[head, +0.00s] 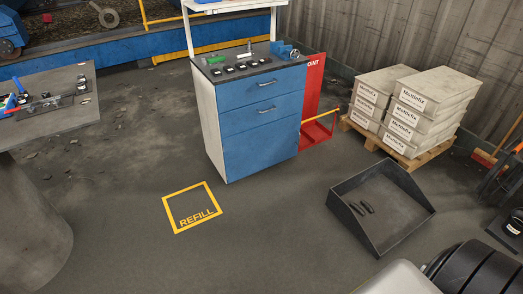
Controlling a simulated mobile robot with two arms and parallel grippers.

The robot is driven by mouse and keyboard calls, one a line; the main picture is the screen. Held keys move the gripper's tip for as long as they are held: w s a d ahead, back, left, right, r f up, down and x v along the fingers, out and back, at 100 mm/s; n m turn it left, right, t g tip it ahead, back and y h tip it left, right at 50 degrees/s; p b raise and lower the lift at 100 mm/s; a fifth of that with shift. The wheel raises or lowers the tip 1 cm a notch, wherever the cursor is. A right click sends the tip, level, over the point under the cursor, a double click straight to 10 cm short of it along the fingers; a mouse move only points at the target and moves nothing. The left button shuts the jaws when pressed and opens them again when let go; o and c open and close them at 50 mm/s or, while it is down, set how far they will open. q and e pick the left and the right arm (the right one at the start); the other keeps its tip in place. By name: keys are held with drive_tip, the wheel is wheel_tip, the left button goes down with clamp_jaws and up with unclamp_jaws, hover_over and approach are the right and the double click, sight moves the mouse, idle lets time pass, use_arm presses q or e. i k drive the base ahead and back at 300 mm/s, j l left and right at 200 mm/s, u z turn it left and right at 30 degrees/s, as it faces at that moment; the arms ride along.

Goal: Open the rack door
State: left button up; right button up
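No rack door can be made out for certain in the head view. A blue-fronted cabinet (262,142) with a grey side stands in the upper middle. Its two upper drawers with handles and its lower front panel look shut. A red stand (313,98) with a yellow bar is at its right side. Neither of my grippers is in view.
A dark open bin (402,216) with small black pieces lies on the floor at right. Stacked boxes (419,112) stand on a pallet behind it. A grey table (60,121) is at left. Floor around the yellow REFILL square (180,229) is clear.

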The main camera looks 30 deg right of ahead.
sight(246, 153)
drive_tip(key=i+l, duration=0.4)
drive_tip(key=i+l+z, duration=0.1)
drive_tip(key=i+l, duration=0.25)
drive_tip(key=l, duration=0.25)
